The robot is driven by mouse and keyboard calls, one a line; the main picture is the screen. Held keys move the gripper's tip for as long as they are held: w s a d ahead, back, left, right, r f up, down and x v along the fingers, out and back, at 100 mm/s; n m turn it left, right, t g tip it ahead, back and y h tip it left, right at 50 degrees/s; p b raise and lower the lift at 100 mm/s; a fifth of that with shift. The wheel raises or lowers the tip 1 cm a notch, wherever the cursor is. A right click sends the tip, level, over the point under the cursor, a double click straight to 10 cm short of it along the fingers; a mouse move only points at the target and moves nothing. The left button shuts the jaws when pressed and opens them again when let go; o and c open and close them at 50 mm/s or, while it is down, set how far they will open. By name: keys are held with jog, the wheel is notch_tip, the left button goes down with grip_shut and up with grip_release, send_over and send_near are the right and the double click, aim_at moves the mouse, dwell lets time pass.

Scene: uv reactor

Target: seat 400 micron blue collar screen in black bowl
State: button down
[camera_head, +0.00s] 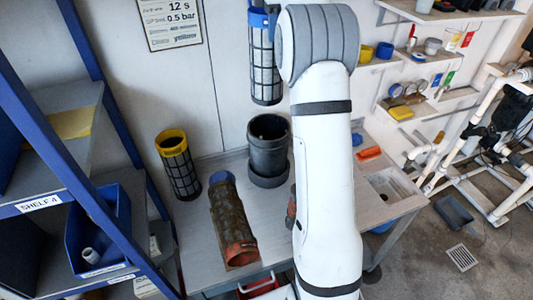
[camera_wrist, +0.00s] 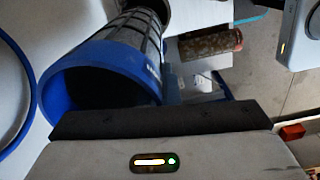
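The blue collar screen (camera_head: 264,65) hangs upright in the air in the head view, its blue collar at the top and dark mesh below. Its lower end is above the open top of the black bowl (camera_head: 268,137), apart from it. The bowl stands on the bench. In the wrist view the blue collar (camera_wrist: 62,70) fills the upper left, against the dark pad of my gripper (camera_wrist: 160,121). My gripper appears shut on the collar; its far finger is not clear. My arm hides most of the gripper in the head view.
A yellow collar screen (camera_head: 177,165) stands left of the bowl. A brown, dirty screen with an orange end (camera_head: 233,220) lies on the bench (camera_head: 200,258) in front. A blue shelf rack (camera_head: 75,130) is at left; small wall shelves (camera_head: 410,100) are at right.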

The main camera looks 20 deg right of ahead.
jog(key=b, duration=0.7)
send_over(269, 151)
jog(key=w+d, duration=0.2)
notch_tip(269, 151, down, 7)
notch_tip(269, 151, down, 29)
jog(key=shift+p, duration=0.3)
jog(key=shift+a+f, duration=0.1)
jog(key=shift+f, duration=0.05)
jog(key=c, duration=2.1)
grip_release()
jog(key=shift+o, duration=0.8)
